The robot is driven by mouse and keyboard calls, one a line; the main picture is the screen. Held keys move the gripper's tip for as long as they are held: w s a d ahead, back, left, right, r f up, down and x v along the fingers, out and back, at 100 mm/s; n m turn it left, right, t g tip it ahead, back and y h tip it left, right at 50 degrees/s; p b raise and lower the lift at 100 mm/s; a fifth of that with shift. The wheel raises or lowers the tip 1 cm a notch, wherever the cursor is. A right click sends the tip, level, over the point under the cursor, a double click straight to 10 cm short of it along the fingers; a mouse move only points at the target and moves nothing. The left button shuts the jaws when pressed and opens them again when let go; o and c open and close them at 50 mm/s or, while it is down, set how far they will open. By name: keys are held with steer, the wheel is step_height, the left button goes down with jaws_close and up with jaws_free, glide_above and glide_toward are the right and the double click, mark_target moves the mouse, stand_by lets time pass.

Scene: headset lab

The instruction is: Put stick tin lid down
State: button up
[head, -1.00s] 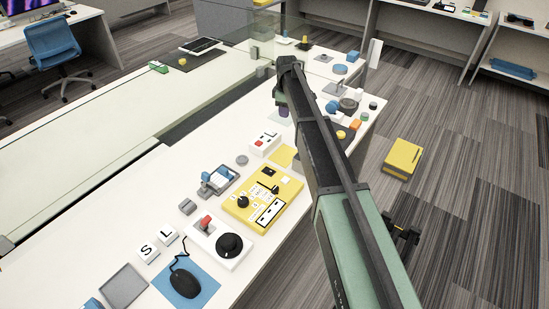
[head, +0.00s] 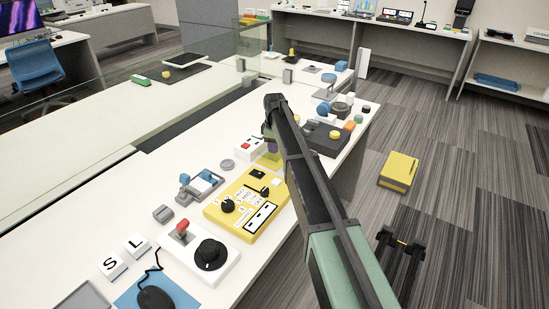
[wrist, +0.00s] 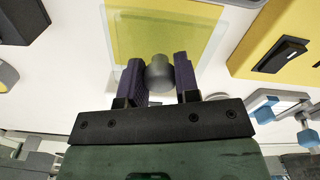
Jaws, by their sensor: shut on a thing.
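My gripper (wrist: 160,78) is shut on a grey round knob (wrist: 159,71), which sits between its purple fingers in the wrist view. The knob looks like the handle of the stick tin lid; the lid's plate is hard to make out, perhaps the see-through pale square around the knob. A yellow mat (wrist: 150,30) lies beyond and below the knob; whether anything touches it I cannot tell. In the head view my gripper (head: 271,147) is over the white bench by the yellow mat (head: 267,163). My arm hides part of this area.
A yellow control panel (head: 247,205) lies close in front of the mat. A white box with a red button (head: 250,148) stands just left of my gripper. A blue-and-grey clamp-like device (head: 200,184) and a dark tray (head: 325,138) are nearby. The bench's right edge is close.

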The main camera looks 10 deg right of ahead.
step_height(320, 180, down, 3)
steer(key=shift+b, duration=0.65)
steer(key=shift+r+p, duration=0.3)
steer(key=shift+f, duration=0.2)
steer(key=o, duration=0.9)
steer(key=shift+r, duration=0.1)
step_height(320, 180, up, 12)
steer(key=p, duration=1.2)
steer(key=shift+r, duration=0.25)
steer(key=s+r+m+p, duration=0.2)
steer(key=s+m, duration=1)
steer(key=s, duration=2.7)
steer(key=shift+m, duration=0.4)
